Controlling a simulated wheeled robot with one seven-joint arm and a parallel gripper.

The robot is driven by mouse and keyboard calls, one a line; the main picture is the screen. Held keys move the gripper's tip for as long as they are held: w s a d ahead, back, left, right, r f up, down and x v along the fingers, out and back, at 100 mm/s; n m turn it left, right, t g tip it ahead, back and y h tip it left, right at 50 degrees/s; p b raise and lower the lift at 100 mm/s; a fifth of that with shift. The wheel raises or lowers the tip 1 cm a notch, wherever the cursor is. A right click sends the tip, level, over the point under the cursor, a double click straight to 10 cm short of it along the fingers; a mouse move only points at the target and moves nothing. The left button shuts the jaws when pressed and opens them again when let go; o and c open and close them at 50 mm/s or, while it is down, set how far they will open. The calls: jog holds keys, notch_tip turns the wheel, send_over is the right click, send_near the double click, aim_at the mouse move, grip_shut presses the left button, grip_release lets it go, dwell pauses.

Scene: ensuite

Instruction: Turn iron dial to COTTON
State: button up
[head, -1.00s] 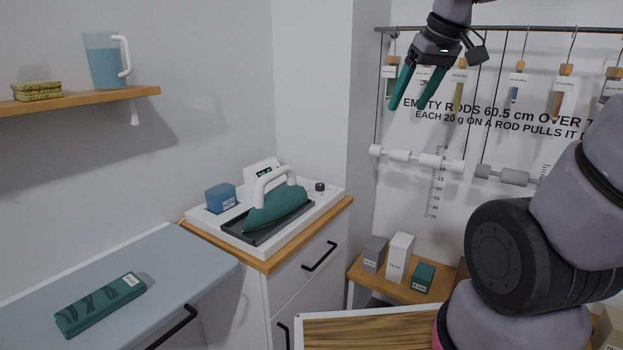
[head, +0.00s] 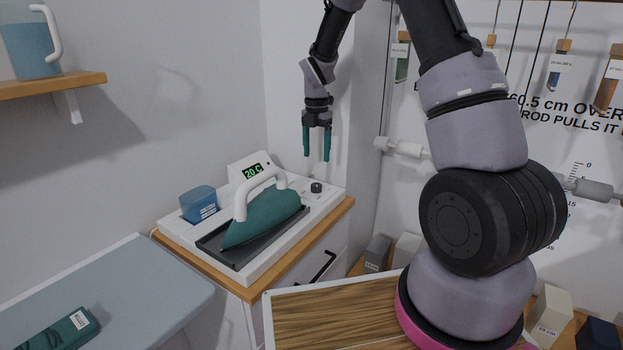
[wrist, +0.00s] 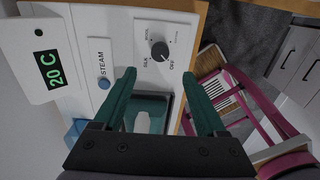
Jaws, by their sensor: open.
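The iron dial (head: 316,187) is a small dark knob on the white iron station (head: 292,250). In the wrist view the dial (wrist: 158,50) is black with a pale pointer line. OFF, SILK and WOOL read around it, with another label too small to read; I cannot tell exactly where the pointer aims. The teal iron (head: 265,215) rests on its dark plate beside the dial. My gripper (head: 317,158) points down, open and empty, above the dial and apart from it. In the wrist view the dial shows beyond and between the open fingertips (wrist: 159,77).
A display (head: 253,172) reads 20 C, and a STEAM button (wrist: 103,84) sits beside the dial. A blue container (head: 198,205) stands left of the iron. A wall lies close behind the station. A grey-blue board (head: 120,290) is at the left.

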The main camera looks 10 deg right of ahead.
aim_at(316, 185)
notch_tip(316, 185, down, 10)
jog(key=shift+f, duration=0.25)
dwell(0.3)
grip_shut()
